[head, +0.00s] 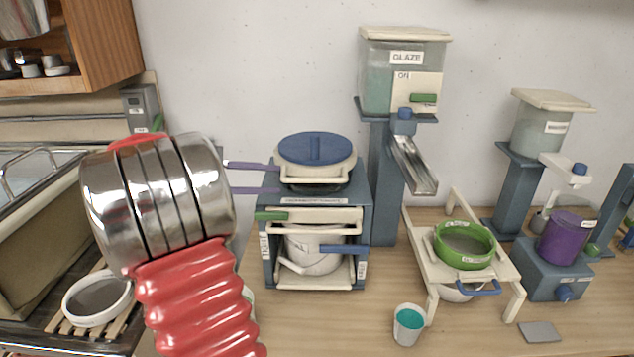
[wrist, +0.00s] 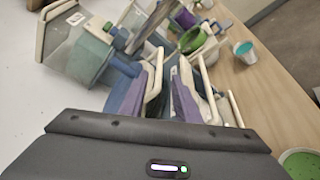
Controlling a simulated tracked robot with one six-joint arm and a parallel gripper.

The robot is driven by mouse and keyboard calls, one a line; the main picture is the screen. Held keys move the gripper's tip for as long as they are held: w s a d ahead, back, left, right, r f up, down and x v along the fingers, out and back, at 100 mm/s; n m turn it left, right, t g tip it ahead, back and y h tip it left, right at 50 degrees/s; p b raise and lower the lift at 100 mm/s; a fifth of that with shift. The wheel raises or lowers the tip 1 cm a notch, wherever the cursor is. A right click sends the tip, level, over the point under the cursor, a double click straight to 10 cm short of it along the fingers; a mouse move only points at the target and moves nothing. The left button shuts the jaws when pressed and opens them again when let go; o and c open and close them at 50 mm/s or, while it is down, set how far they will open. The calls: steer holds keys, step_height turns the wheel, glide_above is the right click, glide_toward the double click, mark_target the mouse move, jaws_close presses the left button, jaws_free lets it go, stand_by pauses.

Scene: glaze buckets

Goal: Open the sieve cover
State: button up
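A round blue lid (head: 316,148) sits shut on a cream rim with a cream front bar (head: 312,181), on top of a blue cabinet (head: 366,205). It looks like the sieve cover, but its label is too small to read. My gripper (head: 278,179) reaches in from the left at the level of this bar. Its two purple fingers are apart, one above the other. In the wrist view my gripper (wrist: 160,88) shows the fingers spread, with a cream bar (wrist: 156,80) between them. I cannot tell whether they touch it. The lid is not clearly visible there.
Below, the cabinet has a green handle (head: 271,216), a blue handle (head: 344,249) and a white pot (head: 312,252). A glaze hopper (head: 405,85) with a metal chute stands right behind. A green sieve bowl (head: 465,245) and a cup (head: 409,324) stand to the right.

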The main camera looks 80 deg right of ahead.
mark_target(313, 182)
steer(key=x, duration=1.2)
steer(key=shift+s, duration=0.15)
steer(key=shift+c, duration=0.2)
jaws_close()
steer(key=shift+f, duration=0.1)
steer(key=shift+a, duration=0.15)
